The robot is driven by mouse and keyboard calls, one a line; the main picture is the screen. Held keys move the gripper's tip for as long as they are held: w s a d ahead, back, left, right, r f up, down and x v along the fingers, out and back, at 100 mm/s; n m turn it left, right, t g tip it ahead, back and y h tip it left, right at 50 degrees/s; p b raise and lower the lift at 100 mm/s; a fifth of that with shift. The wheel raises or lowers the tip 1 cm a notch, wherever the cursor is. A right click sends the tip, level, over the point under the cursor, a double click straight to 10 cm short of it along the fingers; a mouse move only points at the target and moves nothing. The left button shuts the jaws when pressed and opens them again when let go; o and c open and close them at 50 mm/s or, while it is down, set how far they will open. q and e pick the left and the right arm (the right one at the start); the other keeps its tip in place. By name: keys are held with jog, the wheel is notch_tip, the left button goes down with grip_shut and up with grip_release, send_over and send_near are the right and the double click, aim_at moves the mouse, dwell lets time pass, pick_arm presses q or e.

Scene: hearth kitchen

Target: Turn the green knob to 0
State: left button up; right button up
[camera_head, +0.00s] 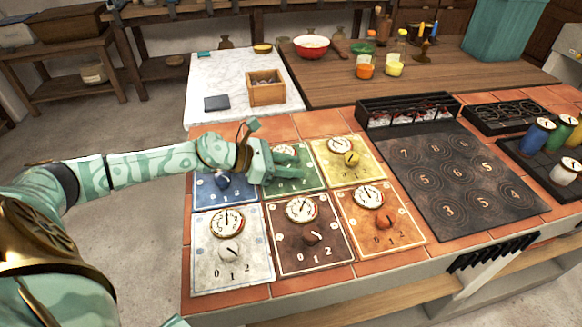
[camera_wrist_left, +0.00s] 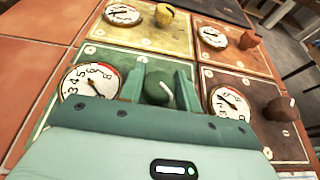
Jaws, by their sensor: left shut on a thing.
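The green knob (camera_wrist_left: 158,88) is on the green panel (camera_wrist_left: 115,68), in the back row of panels. In the wrist view it sits between the two fingers of my left gripper (camera_wrist_left: 160,88), which is shut on it. A pale mark shows on the knob. The panel's numbers are hidden behind my gripper, so I cannot tell which one the mark faces. In the head view my left gripper (camera_head: 290,174) covers the knob and much of the green panel (camera_head: 316,180). The green panel's dial (camera_wrist_left: 90,80) shows left of the fingers.
Blue (camera_head: 216,201), yellow (camera_head: 340,176), white (camera_head: 204,268), brown (camera_head: 284,256) and orange (camera_head: 357,227) panels with knobs surround the green one closely. A dark numbered board (camera_head: 450,207) lies to the right. A marble slab (camera_head: 225,78) with a wooden box is behind.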

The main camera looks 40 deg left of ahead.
pick_arm(q)
jog(key=o, duration=1)
jog(key=p+v, duration=0.6)
jog(key=v, duration=0.9)
jog(key=shift+a+r+p, duration=0.1)
jog(key=shift+r+p, duration=0.05)
jog(key=shift+p, duration=0.25)
jog(key=shift+s+a+r, duration=0.1)
jog(key=shift+s+a, duration=0.25)
jog(key=shift+s, duration=0.05)
pick_arm(e)
notch_tip(320, 180, up, 6)
jog(key=w, duration=0.2)
jog(key=shift+w+r+t, duration=0.25)
jog(key=shift+w+t, duration=0.15)
